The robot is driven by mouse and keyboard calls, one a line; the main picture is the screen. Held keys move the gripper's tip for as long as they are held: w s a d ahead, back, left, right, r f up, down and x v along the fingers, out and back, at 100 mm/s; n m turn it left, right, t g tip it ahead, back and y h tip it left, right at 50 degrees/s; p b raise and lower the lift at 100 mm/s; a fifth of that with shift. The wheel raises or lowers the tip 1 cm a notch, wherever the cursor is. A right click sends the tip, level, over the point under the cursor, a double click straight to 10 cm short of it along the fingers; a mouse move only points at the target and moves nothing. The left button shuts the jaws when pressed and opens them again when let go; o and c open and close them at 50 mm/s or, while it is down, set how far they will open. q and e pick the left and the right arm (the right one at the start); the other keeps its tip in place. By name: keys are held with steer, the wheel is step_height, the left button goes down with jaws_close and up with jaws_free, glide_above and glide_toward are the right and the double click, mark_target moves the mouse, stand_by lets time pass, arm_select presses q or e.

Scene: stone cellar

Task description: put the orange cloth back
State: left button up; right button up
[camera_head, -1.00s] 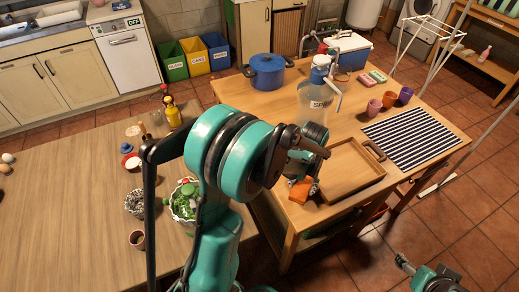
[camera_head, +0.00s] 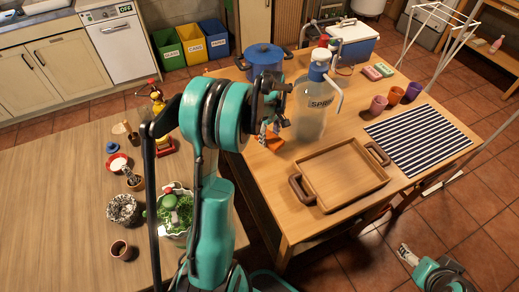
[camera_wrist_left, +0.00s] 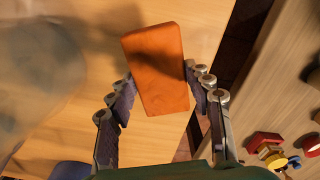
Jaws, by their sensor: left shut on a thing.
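The orange cloth (camera_head: 271,142) is a small folded block at the left edge of the right-hand wooden table (camera_head: 250,180), partly hidden by my left gripper (camera_head: 268,128). In the left wrist view the cloth (camera_wrist_left: 157,70) sits between the two fingers of the left gripper (camera_wrist_left: 160,82), which is shut on it. The table top shows behind it; I cannot tell whether the cloth touches it. My right gripper (camera_head: 405,254) shows small at the lower right, over the floor, away from the table; its fingers are too small to read.
The clear water jug (camera_head: 311,110) stands just right of the cloth, and the blue pot (camera_head: 264,60) stands behind. A wooden tray (camera_head: 345,175) and a striped mat (camera_head: 418,140) lie to the right. A gap separates this table from the left table (camera_head: 60,200).

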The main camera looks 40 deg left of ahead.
mark_target(259, 153)
arm_select(q)
steer(key=s+a+f+b, duration=0.1)
steer(key=s+a+f, duration=0.1)
steer(key=a, duration=0.1)
steer(key=shift+s+f, duration=0.3)
steer(key=shift+f, duration=0.05)
step_height(259, 153, down, 4)
steer(key=shift+r+b, duration=0.1)
steer(key=shift+b, duration=0.8)
steer(key=o, duration=1.1)
